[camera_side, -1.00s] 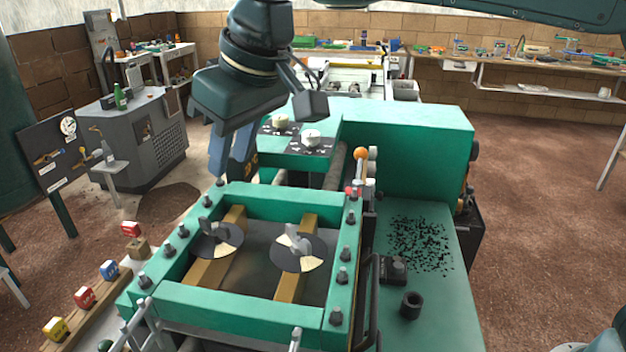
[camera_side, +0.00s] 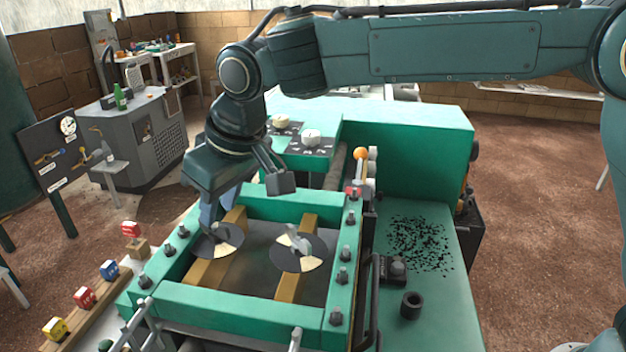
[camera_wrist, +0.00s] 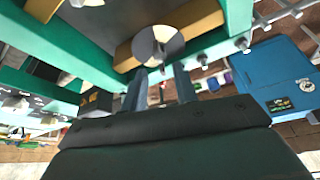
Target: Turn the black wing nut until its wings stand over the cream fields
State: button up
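Two round dark discs with cream fields sit inside the green frame. The left disc (camera_side: 229,242) has a darker wing nut, which my fingers now mostly hide in the side view; which way its wings point I cannot tell. The right disc (camera_side: 313,247) carries a pale grey wing nut (camera_side: 297,240). My gripper (camera_side: 210,222) points down at the left disc, fingers close above or at its nut; contact is not clear. In the wrist view my two fingers (camera_wrist: 160,72) stand apart with a gap between them, and a disc (camera_wrist: 170,42) shows beyond their tips.
The green frame (camera_side: 240,301) has upright bolts along its sides, close to my gripper. Brass-coloured bars (camera_side: 206,271) run under the discs. Coloured blocks (camera_side: 84,297) lie on a wooden strip at left. A lever with an orange knob (camera_side: 360,153) stands at right.

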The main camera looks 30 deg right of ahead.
aim_at(214, 229)
jog(key=shift+x, duration=2.05)
jog(key=shift+c, duration=0.4)
grip_shut()
